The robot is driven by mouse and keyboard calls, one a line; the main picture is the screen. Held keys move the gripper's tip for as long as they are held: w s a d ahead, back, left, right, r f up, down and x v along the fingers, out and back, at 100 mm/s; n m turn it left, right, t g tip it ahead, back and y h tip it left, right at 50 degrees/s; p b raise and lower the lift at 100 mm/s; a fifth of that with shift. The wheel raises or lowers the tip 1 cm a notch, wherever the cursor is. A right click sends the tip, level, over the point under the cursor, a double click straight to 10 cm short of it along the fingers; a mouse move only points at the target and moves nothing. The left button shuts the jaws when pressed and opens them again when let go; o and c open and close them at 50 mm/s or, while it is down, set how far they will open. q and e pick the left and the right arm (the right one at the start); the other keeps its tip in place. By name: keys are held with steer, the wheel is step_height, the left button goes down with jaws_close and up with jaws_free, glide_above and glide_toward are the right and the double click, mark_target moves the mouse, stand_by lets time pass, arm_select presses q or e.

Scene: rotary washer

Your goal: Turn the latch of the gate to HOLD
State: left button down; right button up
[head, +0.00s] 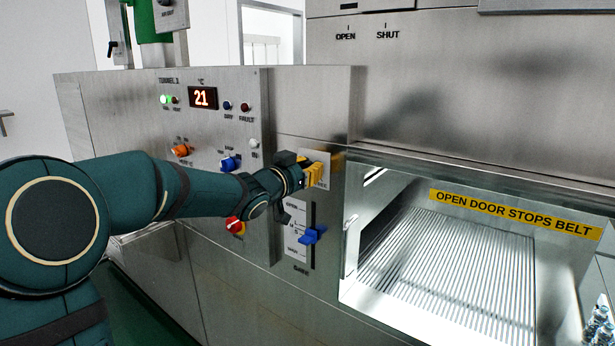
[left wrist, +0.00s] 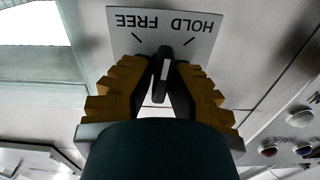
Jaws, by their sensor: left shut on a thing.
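The latch of the gate (left wrist: 165,68) is a dark handle with a white stripe, on a pale plate (left wrist: 118,18) lettered HOLD and FREE. The lettering is upside down in the left wrist view, with HOLD on the right and FREE on the left. The stripe stands near upright between the two tick marks, leaning slightly to the HOLD side. My left gripper (left wrist: 163,75) has its yellow stepped fingers shut on the latch, one on each side. In the head view my left gripper (head: 313,174) covers the latch and most of the plate. My right gripper is out of view.
A blue slider (head: 312,237) sits just below my left gripper. A red knob (head: 235,226), a blue knob (head: 229,163) and an orange knob (head: 181,150) are to its left. The open belt tunnel with a yellow sign (head: 515,214) lies to the right.

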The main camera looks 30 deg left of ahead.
arm_select(q)
steer(key=m+b, duration=0.2)
steer(key=m, duration=0.2)
steer(key=shift+d+b, duration=0.2)
steer(key=shift+b, duration=0.1)
steer(key=shift+d+m+b, duration=0.1)
steer(key=shift+m+b, duration=0.7)
steer(key=shift+m, duration=1)
steer(key=c, duration=1.1)
jaws_free()
steer(key=shift+o, duration=0.4)
steer(key=shift+w+m, duration=0.1)
steer(key=shift+m, duration=0.2)
steer(key=s+a, duration=0.1)
steer(key=s, duration=1.1)
